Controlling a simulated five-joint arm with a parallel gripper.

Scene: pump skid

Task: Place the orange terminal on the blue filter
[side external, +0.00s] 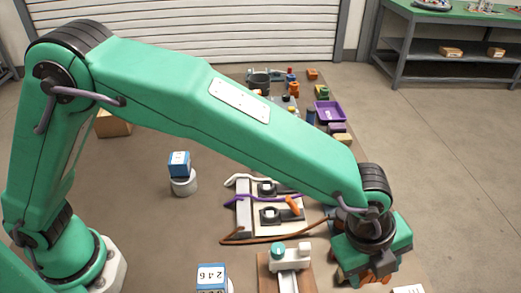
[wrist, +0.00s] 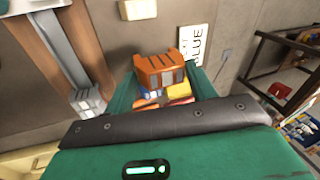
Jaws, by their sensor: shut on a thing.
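The orange terminal (wrist: 160,70) shows in the wrist view, a slotted block with a grey face. It sits between the two green fingers of my gripper (wrist: 162,84), which is shut on it. In the side view my gripper (side external: 372,268) is at the lower right, tilted downward, and its body largely hides what it holds.
A white card reading BLUE (wrist: 188,53) lies beside the terminal. A wooden board with a grey rail (side external: 287,268) stands left of my gripper. Hoses and clamps lie on a pale plate (side external: 270,224). A purple tray (side external: 329,112) and several small parts are farther back.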

